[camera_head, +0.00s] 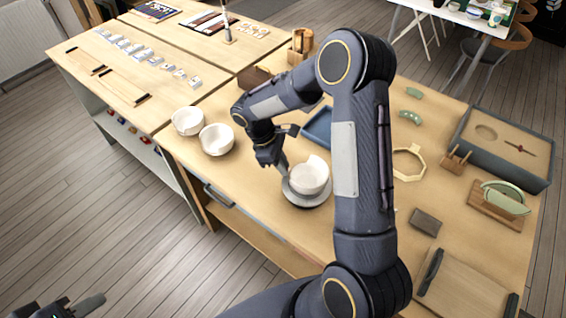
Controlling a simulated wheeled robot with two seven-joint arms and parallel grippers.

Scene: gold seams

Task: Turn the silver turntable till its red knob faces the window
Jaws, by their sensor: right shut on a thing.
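The silver turntable (303,202) is a low round plate on the front part of the wooden table. A white bowl (309,178) with a broken notch in its rim stands on it. My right gripper (284,178) reaches down at the turntable's left edge, beside the bowl, and is shut on the turntable there. The red knob does not show; the fingers hide what is between them. My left gripper (75,306) is low at the bottom left, away from the table and partly cut off, so its opening is unclear. No window is in view.
Two white bowls (187,121) (217,139) stand left of the turntable. A blue tray (318,127) lies behind it, partly hidden by my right arm. A grey box (505,145), an octagonal wooden frame (408,164) and a dark block (425,222) are on the right.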

